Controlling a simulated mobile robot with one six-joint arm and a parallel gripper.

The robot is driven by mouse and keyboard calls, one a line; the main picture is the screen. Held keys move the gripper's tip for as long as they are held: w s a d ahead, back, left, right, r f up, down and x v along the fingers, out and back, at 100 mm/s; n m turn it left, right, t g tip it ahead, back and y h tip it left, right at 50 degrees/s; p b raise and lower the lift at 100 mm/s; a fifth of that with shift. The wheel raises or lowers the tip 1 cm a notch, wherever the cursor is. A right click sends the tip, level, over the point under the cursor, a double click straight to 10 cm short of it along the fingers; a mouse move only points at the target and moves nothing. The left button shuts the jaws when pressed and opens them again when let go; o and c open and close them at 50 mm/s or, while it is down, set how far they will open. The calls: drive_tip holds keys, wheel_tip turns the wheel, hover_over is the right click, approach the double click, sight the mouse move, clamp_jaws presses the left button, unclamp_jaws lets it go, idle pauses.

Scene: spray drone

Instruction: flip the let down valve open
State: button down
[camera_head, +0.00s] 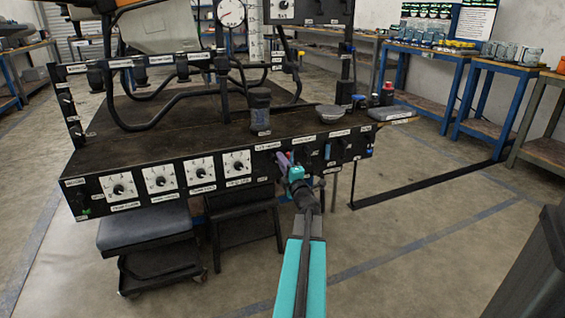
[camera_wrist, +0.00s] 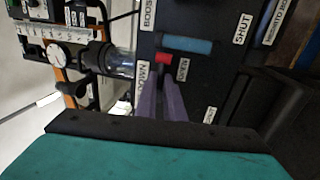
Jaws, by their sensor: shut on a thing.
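My gripper (camera_head: 284,160) is at the front face of the black panel, right of the white dials. In the wrist view, the purple fingers (camera_wrist: 158,68) straddle a small red part (camera_wrist: 162,58) on the panel, beside a label (camera_wrist: 143,77) ending in "DOWN". I take the red part for the let down valve's handle; the fingers are shut on it and hide some of it. A blue cylindrical handle (camera_wrist: 188,46) lies just beside it. In the head view my gripper covers the valve, so its angle cannot be told there.
A row of dials (camera_head: 160,179) runs left along the panel. More dark levers (camera_head: 335,150) sit close to the right. A dark jar (camera_head: 260,108) and a grey bowl (camera_head: 331,113) stand on the bench top. A stool (camera_head: 150,235) is below, with open floor to the right.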

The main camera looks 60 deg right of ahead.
drive_tip(key=shift+w+a, duration=0.15)
drive_tip(key=shift+a, duration=0.2)
drive_tip(key=c, duration=1.9)
unclamp_jaws()
drive_tip(key=shift+d, duration=0.1)
drive_tip(key=p+v, duration=0.7)
drive_tip(key=v, duration=0.6)
drive_tip(key=shift+s, duration=0.4)
drive_tip(key=shift+o, duration=0.2)
